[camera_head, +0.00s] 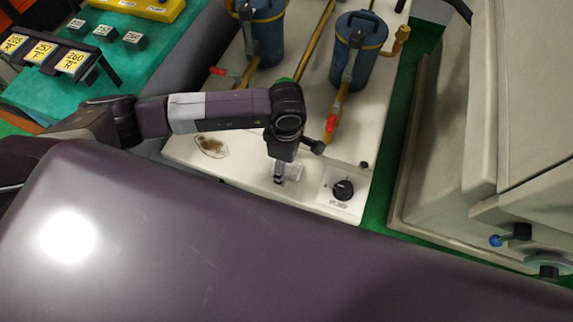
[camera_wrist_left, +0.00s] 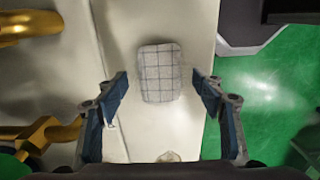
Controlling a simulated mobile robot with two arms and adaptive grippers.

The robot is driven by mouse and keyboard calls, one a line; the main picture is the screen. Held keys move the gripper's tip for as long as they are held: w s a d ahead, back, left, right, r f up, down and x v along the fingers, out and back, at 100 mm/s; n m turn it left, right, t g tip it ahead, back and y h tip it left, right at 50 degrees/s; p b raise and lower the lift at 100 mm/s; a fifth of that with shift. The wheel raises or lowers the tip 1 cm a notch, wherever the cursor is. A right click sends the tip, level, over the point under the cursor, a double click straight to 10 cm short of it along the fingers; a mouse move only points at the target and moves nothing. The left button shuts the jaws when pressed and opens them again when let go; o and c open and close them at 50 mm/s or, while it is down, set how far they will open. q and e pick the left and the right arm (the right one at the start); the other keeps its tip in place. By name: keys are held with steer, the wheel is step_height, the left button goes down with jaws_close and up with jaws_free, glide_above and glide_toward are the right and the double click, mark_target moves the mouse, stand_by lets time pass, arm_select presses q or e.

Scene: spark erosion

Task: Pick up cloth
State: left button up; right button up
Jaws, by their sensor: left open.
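The cloth (camera_wrist_left: 160,72) is a small folded grey piece with a dark check pattern. It lies flat on the pale top of the bench unit in the left wrist view. In the head view the cloth (camera_head: 293,171) is partly hidden behind my left gripper. My left gripper (camera_head: 281,182) points down over the front of that unit. In the left wrist view my left gripper (camera_wrist_left: 160,86) is open and empty, with one finger on each side of the cloth and neither visibly touching it. My right gripper is not in view.
Two blue canisters (camera_head: 262,35) (camera_head: 357,55) with brass pipes stand behind on the unit. A black knob (camera_head: 343,189) is right of the cloth. A brownish stain (camera_head: 212,146) lies to the left. A large beige machine (camera_head: 450,140) stands at the right.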

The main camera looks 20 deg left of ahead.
arm_select(q)
steer(key=shift+f, duration=0.35)
steer(key=shift+c, duration=0.6)
steer(key=c, duration=1)
steer(key=shift+r, duration=0.1)
step_height(320, 180, up, 20)
steer(key=shift+f+b, duration=0.1)
steer(key=shift+b, duration=1.1)
